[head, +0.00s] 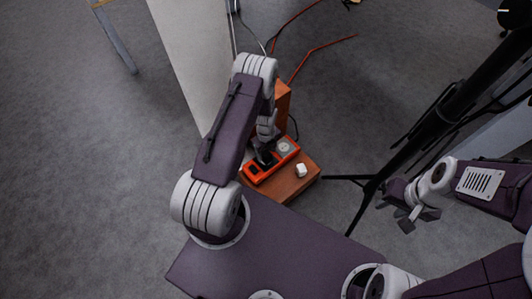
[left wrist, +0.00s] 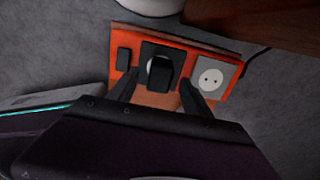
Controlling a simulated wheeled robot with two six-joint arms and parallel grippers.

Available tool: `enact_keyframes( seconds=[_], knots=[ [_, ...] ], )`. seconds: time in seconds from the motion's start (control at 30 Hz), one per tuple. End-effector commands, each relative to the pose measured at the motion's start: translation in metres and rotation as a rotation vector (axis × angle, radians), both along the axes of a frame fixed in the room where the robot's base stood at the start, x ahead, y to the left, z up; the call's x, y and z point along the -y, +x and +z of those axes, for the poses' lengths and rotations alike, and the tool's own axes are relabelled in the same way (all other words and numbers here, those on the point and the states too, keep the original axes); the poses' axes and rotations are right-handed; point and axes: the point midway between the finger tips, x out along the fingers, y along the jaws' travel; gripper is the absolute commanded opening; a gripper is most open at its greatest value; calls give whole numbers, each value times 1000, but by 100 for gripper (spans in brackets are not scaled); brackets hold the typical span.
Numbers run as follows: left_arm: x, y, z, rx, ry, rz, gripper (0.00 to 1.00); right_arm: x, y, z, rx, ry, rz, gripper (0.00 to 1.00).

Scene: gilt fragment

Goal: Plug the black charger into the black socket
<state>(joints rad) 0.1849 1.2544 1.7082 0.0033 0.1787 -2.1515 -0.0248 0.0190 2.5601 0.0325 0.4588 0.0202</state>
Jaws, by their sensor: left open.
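The orange strip (left wrist: 228,84) carries a black socket (left wrist: 148,54) in its middle and a white socket (left wrist: 210,79) to the right. The black charger (left wrist: 163,75) is at the black socket and covers much of it; a bit of pale socket face shows at its left edge. I cannot tell how deep the charger sits. My left gripper (left wrist: 160,89) is open, with one finger on each side of the charger and visible gaps between. In the head view, my left gripper (head: 266,150) is over the strip. My right gripper (head: 416,218) is open and empty, away to the right.
The strip lies on a low wooden platform (head: 308,183) with an upright wooden block behind. A small white cube (head: 301,170) sits on the platform near the strip. A white panel (head: 185,50) stands left behind it, and a black tripod stand (head: 415,130) stands to the right.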

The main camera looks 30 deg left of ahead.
Motion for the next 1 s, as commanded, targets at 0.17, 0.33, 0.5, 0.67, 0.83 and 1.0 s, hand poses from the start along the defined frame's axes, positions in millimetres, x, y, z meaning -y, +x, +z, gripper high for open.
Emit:
enact_keyframes(
  seconds=[0.17,0.33,0.5,0.67,0.83,1.0],
  knots=[
    [0,1,45,1,1,0,58,0,0,30,0,0,0,36],
    [0,0,63,0,0,0,58,0,0,39,0,0,0,36],
    [0,0,66,-1,-1,0,58,0,0,40,0,0,0,36],
    [0,0,65,-1,0,0,58,0,0,39,0,0,0,36],
    [0,0,65,-1,0,0,58,0,0,39,0,0,0,36],
    [2,1,66,1,0,-5,58,0,0,39,0,0,0,36]
  ],
)
